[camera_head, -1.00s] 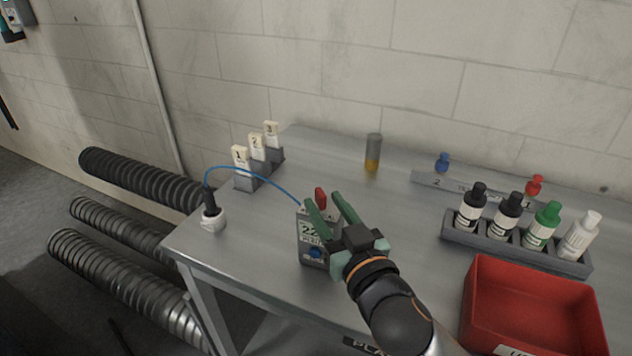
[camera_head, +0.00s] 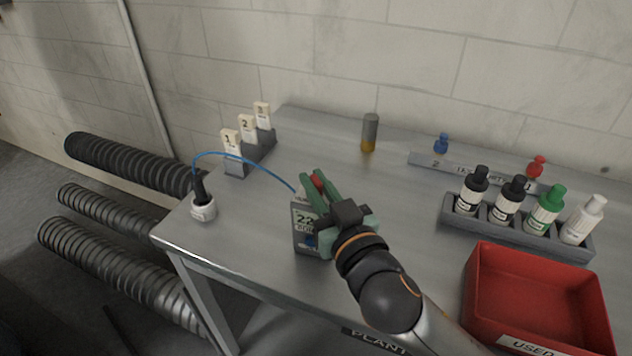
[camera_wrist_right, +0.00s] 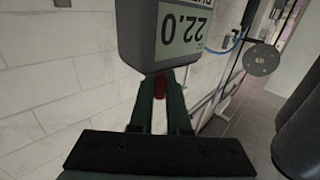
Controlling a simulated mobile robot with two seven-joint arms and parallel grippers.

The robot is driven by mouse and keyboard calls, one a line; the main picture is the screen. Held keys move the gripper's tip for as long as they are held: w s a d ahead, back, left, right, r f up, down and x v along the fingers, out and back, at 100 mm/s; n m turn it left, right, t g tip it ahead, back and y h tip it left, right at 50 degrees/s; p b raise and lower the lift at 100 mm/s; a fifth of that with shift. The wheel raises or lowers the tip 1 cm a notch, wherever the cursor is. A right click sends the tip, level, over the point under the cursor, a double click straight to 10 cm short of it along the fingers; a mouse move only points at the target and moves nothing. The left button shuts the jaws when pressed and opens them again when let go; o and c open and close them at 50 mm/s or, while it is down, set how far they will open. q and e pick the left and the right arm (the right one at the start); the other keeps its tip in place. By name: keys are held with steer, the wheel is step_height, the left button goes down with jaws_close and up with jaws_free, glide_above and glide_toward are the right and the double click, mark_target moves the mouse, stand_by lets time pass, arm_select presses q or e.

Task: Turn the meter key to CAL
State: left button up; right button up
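The grey meter (camera_head: 303,240) stands on the metal bench near its front edge, with a blue cable running to it. The wrist view shows its display (camera_wrist_right: 183,27) upside down, reading 22.0. The red key (camera_head: 317,182) sits on top of the meter. My right gripper (camera_head: 312,176) has its green fingers on both sides of the key and looks shut on it. In the wrist view the red key (camera_wrist_right: 160,87) fills the gap between the fingertips. The markings around the key cannot be read. My left gripper is not in view.
A white cup with a black probe (camera_head: 203,208) stands at the bench's left edge. Numbered blocks (camera_head: 247,130) and a vial (camera_head: 369,133) stand behind. A bottle rack (camera_head: 520,232) and a red bin (camera_head: 535,300) are on the right. The bench between is clear.

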jaws_close()
steer(key=shift+n+g+y+p, duration=0.4)
steer(key=shift+n+y+p, duration=0.15)
steer(key=shift+y, duration=0.15)
steer(key=o, duration=0.6)
jaws_free()
steer(key=shift+c, duration=0.2)
